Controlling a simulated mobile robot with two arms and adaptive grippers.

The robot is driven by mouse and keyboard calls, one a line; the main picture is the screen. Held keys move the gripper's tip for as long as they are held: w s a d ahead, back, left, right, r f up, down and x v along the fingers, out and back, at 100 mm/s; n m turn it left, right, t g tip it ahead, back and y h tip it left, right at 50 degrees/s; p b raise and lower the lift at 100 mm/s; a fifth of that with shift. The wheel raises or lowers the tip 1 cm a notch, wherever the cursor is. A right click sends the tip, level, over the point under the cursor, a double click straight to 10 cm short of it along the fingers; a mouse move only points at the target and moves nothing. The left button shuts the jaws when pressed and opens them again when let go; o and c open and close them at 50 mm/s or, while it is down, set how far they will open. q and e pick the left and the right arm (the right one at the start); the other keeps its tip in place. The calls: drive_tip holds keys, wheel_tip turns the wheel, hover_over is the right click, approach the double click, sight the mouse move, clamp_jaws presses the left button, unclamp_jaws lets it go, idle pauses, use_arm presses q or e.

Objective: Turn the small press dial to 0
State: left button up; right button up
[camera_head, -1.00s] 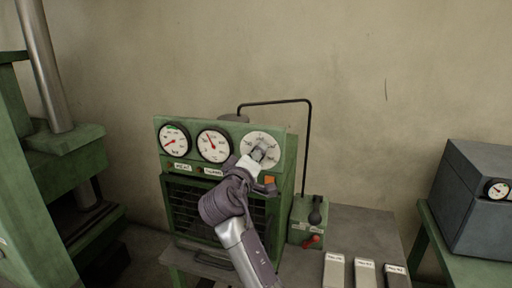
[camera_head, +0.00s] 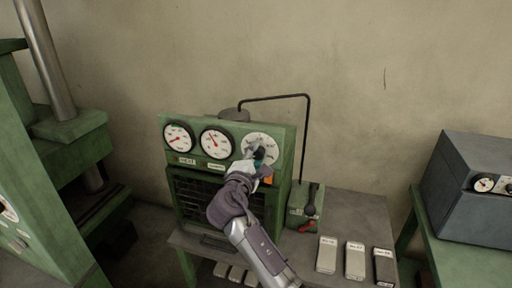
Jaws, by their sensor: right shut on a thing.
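The small press is a green panel box (camera_head: 287,147) on a grey table, with two round gauges and a white dial (camera_head: 272,142) at the right of its face. The dial's scale shows above and right of my gripper; its exact reading is too small to tell. My right gripper (camera_head: 258,156) is at the dial's centre, shut on the dial's knob, which it mostly hides. A dark and teal bit shows between the fingers. My left gripper is not in view.
The left gauge (camera_head: 178,138) and middle gauge (camera_head: 216,142) have red needles. A hand pump (camera_head: 304,204) with a red lever stands right of the press. Several labelled blocks (camera_head: 355,260) lie at the table's front. A grey box (camera_head: 470,190) stands on the right bench.

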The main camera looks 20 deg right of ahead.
drive_tip(key=shift+r+n+p, duration=0.1)
drive_tip(key=shift+n+p, duration=0.6)
drive_tip(key=shift+n, duration=0.2)
drive_tip(key=o, duration=1.1)
drive_tip(key=shift+o, duration=0.2)
drive_tip(key=v, duration=1.2)
